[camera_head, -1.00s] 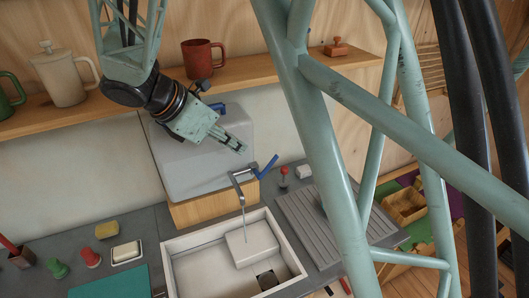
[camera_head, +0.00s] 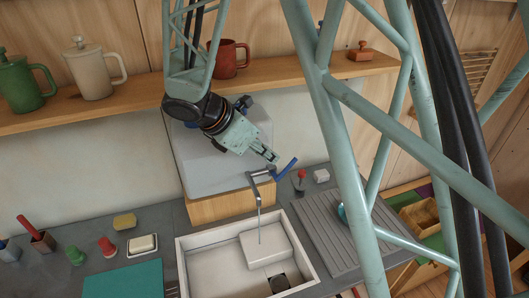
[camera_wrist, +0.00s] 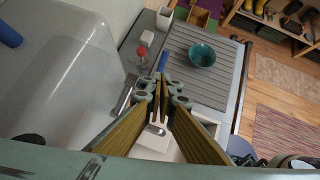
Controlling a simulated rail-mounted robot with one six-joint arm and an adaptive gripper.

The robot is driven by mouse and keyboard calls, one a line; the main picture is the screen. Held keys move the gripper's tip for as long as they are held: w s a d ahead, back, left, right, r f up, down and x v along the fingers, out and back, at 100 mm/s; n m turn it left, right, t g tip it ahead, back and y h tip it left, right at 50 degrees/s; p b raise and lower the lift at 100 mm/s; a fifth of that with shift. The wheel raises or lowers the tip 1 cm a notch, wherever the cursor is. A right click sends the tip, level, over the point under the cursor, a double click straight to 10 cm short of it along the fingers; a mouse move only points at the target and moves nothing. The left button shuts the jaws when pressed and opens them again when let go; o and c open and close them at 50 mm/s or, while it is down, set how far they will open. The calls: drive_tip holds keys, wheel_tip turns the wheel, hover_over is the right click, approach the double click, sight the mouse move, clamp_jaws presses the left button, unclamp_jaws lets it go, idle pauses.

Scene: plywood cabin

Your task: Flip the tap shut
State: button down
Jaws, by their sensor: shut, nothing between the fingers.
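The tap (camera_head: 262,177) is a grey metal spout over the sink, with a blue lever (camera_head: 286,169) slanting up to the right. A thin pale line, like running water, drops from the spout into the sink (camera_head: 184,262). My gripper (camera_head: 272,157) is shut and empty, its tips just above and left of the lever. In the wrist view the blue lever (camera_wrist: 163,61) shows just beyond my shut fingertips (camera_wrist: 163,92), partly hidden by them. I cannot tell whether they touch it. The grey tap body (camera_wrist: 125,99) is to their left.
A white tank (camera_head: 240,135) stands behind the tap. A red-knobbed thing (camera_head: 301,176) and a white cup (camera_head: 321,175) stand right of the lever. The draining board (camera_head: 325,215) holds a teal bowl (camera_wrist: 201,54). A shelf with mugs (camera_head: 229,57) runs above.

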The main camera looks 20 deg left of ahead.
sight(288, 165)
drive_tip(key=shift+w+d+r+x, duration=0.1)
drive_tip(key=shift+d+r+x, duration=0.05)
drive_tip(key=shift+x, duration=1.45)
drive_tip(key=shift+w+d+r+x, duration=0.1)
drive_tip(key=shift+w+x, duration=0.05)
drive_tip(key=shift+x, duration=1.5)
